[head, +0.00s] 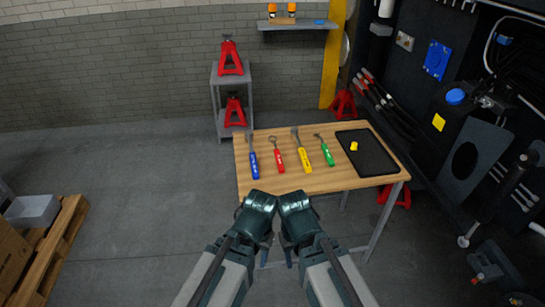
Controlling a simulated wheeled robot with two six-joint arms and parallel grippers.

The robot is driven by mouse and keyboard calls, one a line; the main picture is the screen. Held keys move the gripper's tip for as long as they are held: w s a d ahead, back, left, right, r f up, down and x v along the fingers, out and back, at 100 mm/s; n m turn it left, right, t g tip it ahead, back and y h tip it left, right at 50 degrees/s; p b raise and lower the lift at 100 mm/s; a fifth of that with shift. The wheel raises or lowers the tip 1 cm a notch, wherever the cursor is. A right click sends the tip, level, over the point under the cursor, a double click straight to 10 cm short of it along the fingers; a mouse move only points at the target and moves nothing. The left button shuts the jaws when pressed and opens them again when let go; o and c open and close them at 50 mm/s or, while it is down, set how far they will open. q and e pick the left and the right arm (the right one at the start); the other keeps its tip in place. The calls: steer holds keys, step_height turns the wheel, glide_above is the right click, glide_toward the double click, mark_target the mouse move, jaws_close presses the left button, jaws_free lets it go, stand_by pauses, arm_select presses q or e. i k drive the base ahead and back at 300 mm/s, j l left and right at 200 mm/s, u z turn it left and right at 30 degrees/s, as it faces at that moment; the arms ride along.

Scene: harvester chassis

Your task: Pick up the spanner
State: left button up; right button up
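Four hand tools lie in a row on the wooden table: a blue-handled tool (253,163), a red-handled tool (277,157) with a ring-like metal head, a yellow-handled tool (302,154) and a green-handled tool (325,151). Their metal heads point away from me. They are too small for me to tell surely which is the spanner. My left gripper (266,250) and my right gripper (289,252) are close together in front of the table's near edge, apart from all the tools. My wrists largely hide their fingers, so their opening is unclear.
The table (245,184) has a black tray (372,160) with a small yellow piece (354,146) at its right. Black machinery (470,160) stands right of the table. A grey shelf stand (217,100) with red jacks is behind. The floor at left is clear up to a pallet (62,245).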

mark_target(279, 161)
steer(key=i+j+u, duration=0.1)
steer(key=i+j, duration=0.15)
steer(key=i, duration=0.2)
steer(key=i+j+u, duration=0.1)
steer(key=i, duration=0.4)
steer(key=j, duration=0.1)
